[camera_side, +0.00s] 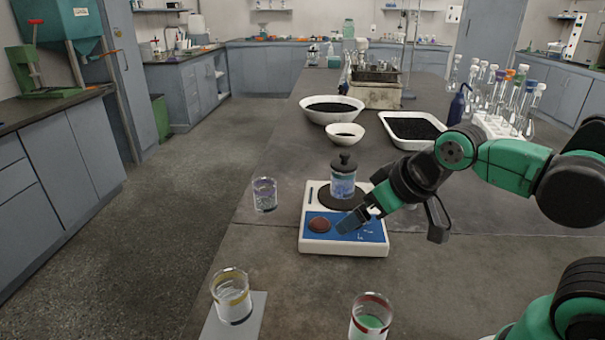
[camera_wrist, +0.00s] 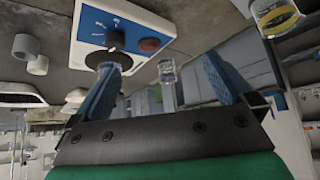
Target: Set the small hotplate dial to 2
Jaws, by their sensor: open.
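The small hotplate (camera_side: 312,246) is a white box with a blue front panel, also in the wrist view (camera_wrist: 85,55). A black dial (camera_wrist: 116,40) sits on the panel among white marks, beside a red-brown disc (camera_wrist: 149,45). In the side view the same disc (camera_side: 320,225) shows at the panel's left, while my gripper covers the dial. My gripper (camera_side: 352,219) reaches in from the right, its blue fingers over the panel. In the wrist view my gripper (camera_wrist: 160,68) has its fingers wide apart with nothing held. The dial's setting is too small to read.
A lidded glass jar (camera_side: 343,182) stands on the heating plate, close behind my gripper. A purple-marked beaker (camera_side: 265,195) stands left of the hotplate. Yellow-banded (camera_side: 232,297) and red-banded (camera_side: 371,316) beakers stand in front. Bowls (camera_side: 331,109) and a dark-filled tray (camera_side: 413,143) are behind.

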